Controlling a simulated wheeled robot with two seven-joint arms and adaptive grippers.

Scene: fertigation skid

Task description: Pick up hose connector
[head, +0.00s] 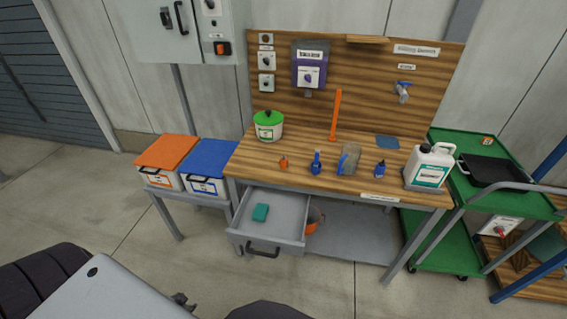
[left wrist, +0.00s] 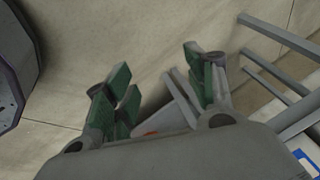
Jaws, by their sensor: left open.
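I cannot tell for sure which thing is the hose connector. A small orange fitting-like piece (head: 283,162) stands on the wooden bench top (head: 245,160), left of a small blue bottle (head: 316,164). My left gripper (head: 182,299) shows only in part at the bottom of the head view, in front of the bench and well short of it. In the left wrist view its green-padded fingers (left wrist: 163,92) are spread, with nothing between them but floor and grey frame parts behind. My right gripper is not in view.
The bench drawer (head: 285,213) is pulled out with a teal block (head: 260,212) inside. A green-lidded pot (head: 268,126), a clear jug (head: 350,158) and a white canister (head: 429,167) stand on top. Orange-lidded (head: 167,152) and blue-lidded (head: 210,160) boxes stand left; a green cart (head: 440,245) stands right.

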